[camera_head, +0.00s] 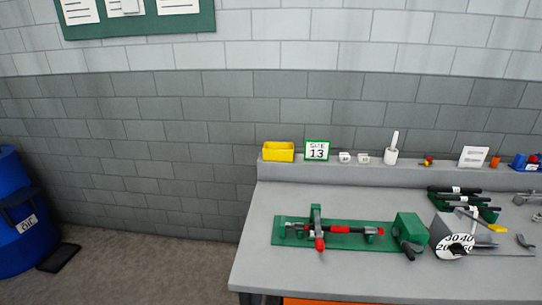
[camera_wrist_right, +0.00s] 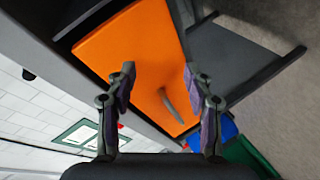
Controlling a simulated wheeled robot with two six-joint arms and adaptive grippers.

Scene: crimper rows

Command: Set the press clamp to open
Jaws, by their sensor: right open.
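In the head view a fixture on a green base plate (camera_head: 358,241) lies on the grey workbench. It has an upright green post (camera_head: 316,214), a red-tipped handle (camera_head: 320,244) pointing to the front, and a red and black bar running to the right. It looks like the press clamp; whether it is open or shut I cannot tell. A green block (camera_head: 409,227) with a black lever stands at its right end. My right gripper (camera_wrist_right: 159,72) is open and empty in the right wrist view, away from the fixture. My left gripper is not in view.
A dial (camera_head: 455,244) with numbers stands right of the fixture, near black-handled tools (camera_head: 465,198). A yellow bin (camera_head: 278,151) and a sign reading 13 (camera_head: 317,150) are on the back ledge. An orange panel (camera_wrist_right: 125,50) with a grey handle faces the right wrist camera. A blue barrel (camera_head: 20,225) stands left.

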